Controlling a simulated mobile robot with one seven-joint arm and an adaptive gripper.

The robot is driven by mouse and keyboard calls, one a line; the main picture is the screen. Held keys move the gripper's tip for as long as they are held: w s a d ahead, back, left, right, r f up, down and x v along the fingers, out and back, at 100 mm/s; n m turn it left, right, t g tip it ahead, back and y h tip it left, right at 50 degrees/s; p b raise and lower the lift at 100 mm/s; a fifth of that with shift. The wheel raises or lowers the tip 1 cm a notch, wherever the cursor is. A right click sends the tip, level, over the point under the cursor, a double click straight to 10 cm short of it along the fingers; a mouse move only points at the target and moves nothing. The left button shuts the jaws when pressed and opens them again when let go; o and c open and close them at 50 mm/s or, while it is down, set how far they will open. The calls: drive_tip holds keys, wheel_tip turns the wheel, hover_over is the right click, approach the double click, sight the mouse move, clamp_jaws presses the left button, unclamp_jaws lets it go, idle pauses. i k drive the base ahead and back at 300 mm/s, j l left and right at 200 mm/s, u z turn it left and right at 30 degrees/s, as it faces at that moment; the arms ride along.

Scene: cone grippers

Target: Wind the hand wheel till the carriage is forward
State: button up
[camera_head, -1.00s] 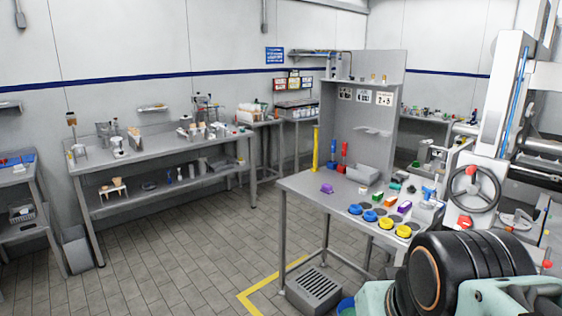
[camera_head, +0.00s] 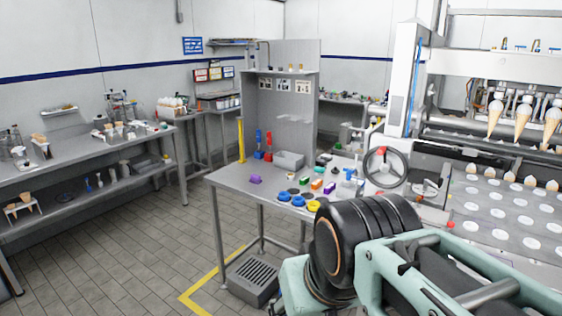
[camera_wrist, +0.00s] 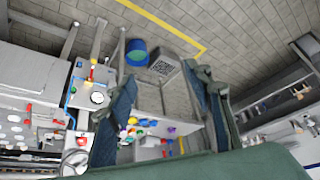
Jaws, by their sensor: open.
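The hand wheel (camera_head: 385,167) is a dark ring with spokes on the front of the white machine, right of centre in the head view. In the wrist view a ring that looks like the wheel (camera_wrist: 75,161) shows at lower left, outside my fingers. My gripper (camera_wrist: 159,75) is open and empty in the wrist view, its two fingers well apart and clear of the wheel. In the head view my arm fills the lower right and its fingers are not clearly seen. Several cones (camera_head: 523,120) hang in the machine's row of holders. I cannot tell which part is the carriage.
A grey bench (camera_head: 230,181) with coloured pucks and blocks stands left of the machine. A plate with white round spots (camera_head: 500,218) lies at right. A grated grey box (camera_head: 252,280) is on the floor under the bench. Open tiled floor lies at left.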

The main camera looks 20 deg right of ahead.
sight(385, 167)
drive_tip(key=j+z, duration=0.15)
drive_tip(key=z, duration=0.9)
